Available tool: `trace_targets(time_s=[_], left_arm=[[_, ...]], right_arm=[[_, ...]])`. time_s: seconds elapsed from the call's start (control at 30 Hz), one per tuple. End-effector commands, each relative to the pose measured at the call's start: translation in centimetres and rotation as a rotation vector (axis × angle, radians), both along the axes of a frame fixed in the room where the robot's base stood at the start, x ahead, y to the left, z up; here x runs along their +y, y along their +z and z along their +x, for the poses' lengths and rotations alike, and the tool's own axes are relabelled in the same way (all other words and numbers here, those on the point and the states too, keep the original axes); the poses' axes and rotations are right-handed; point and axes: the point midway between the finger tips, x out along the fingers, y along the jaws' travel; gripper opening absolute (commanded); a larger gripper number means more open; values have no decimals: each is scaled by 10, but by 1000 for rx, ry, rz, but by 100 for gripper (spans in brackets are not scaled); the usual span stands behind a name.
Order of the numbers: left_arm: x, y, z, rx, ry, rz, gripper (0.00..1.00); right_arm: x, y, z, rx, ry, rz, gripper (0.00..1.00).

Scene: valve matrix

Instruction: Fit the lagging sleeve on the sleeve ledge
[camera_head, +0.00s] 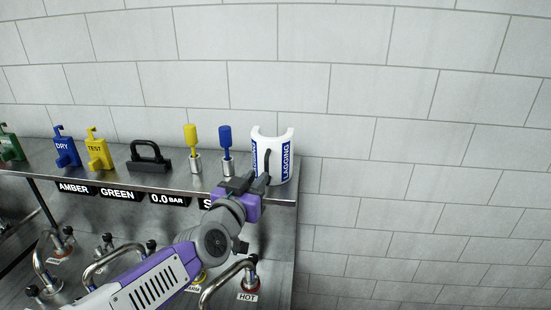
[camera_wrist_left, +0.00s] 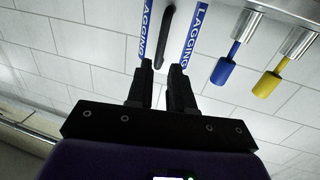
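The lagging sleeve (camera_head: 275,150) is a white, open-topped half-round shell with blue LAGGING labels and a black bar handle. It stands upright at the right end of the steel shelf (camera_head: 222,180). My left gripper (camera_head: 259,178) is at the sleeve's front, by the handle. In the left wrist view, the fingers (camera_wrist_left: 161,68) are apart, with a gap between them. The black handle (camera_wrist_left: 165,35) lies just beyond and between the fingertips, with blue labels on either side. I cannot tell whether they touch it. My right gripper is out of view. I cannot pick out a separate sleeve ledge.
Blue and yellow plungers (camera_head: 226,140) stand left of the sleeve. A black handle block (camera_head: 148,157), a yellow TEST tag (camera_head: 97,150) and a blue DRY tag (camera_head: 66,150) sit farther left. Bent pipes (camera_head: 228,282) rise below the shelf. Tiled wall stands behind; the right side is clear.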

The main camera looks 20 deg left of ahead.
Motion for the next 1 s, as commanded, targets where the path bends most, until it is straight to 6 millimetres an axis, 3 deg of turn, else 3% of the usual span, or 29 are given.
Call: trace_targets(time_s=[0.17, 0.7, 1.0], left_arm=[[2, 14, -2, -38, 7, 15, 21], [2, 7, 58, -36, 8, 14, 21], [3, 7, 67, -37, 8, 15, 21]], right_arm=[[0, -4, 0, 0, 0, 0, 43], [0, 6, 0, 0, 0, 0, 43], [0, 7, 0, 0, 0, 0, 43]])
